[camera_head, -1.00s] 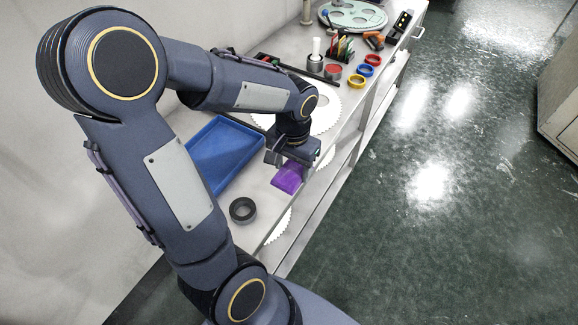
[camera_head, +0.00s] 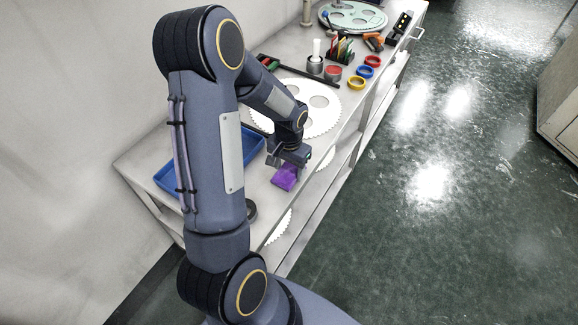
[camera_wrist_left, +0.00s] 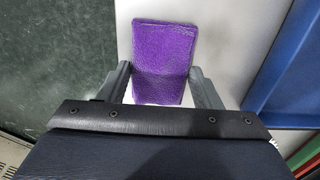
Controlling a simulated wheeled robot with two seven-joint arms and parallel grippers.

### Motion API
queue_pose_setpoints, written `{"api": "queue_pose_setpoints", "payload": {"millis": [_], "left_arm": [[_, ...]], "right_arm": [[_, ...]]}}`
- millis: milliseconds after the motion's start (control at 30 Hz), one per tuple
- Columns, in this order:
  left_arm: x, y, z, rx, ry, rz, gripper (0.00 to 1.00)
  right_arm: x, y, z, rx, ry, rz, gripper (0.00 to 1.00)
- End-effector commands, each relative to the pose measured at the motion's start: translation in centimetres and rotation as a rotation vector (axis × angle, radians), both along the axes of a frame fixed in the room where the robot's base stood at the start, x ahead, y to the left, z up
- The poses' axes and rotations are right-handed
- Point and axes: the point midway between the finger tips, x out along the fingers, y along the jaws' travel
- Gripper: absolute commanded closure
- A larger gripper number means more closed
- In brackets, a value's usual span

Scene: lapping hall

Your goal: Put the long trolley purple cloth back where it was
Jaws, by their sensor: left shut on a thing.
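The purple cloth (camera_head: 286,176) is a small folded pad at the front edge of the long trolley (camera_head: 262,217). My left gripper (camera_head: 289,162) is above it, with its fingers at the cloth, and is shut on it. In the left wrist view the cloth (camera_wrist_left: 163,62) lies between the two fingers (camera_wrist_left: 160,85), with most of it reaching out past them over the pale trolley top. I cannot tell whether its underside touches the top. My right gripper is not in view.
A blue tray (camera_head: 167,179) stands left of the cloth, partly behind my arm. A dark ring (camera_head: 251,209) is nearer, partly hidden. A large white toothed disc (camera_head: 318,118) lies beyond the gripper. Coloured rings (camera_head: 357,82) and pots stand farther along. The green floor (camera_head: 430,220) is clear.

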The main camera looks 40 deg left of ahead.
Motion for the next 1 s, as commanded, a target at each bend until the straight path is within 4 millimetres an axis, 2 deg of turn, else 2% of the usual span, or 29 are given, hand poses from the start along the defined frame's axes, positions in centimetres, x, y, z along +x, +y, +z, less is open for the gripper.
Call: {"api": "queue_pose_setpoints", "payload": {"millis": [200, 233, 400, 633, 767, 867, 1000], "left_arm": [[0.0, 0.0, -0.4, 0.000, 0.000, 0.000, 0.63], [0.0, 0.0, -0.4, 0.000, 0.000, 0.000, 0.41], [0.0, 0.0, -0.3, 0.000, 0.000, 0.000, 0.20], [0.0, 0.0, -0.2, 0.000, 0.000, 0.000, 0.20], [0.0, 0.0, 0.4, 0.000, -0.001, 0.000, 0.20], [0.1, 0.0, 1.7, 0.002, -0.005, 0.000, 0.20], [0.1, 0.0, 4.7, 0.001, -0.008, -0.001, 0.20]], "right_arm": [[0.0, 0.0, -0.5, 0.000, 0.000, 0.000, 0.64], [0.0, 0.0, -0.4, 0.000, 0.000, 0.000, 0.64], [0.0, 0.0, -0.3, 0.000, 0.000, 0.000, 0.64], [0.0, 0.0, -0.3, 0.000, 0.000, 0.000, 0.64], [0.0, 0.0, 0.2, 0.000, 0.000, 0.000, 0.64], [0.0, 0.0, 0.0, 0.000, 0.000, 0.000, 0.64], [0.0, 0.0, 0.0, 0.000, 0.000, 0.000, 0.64]]}}
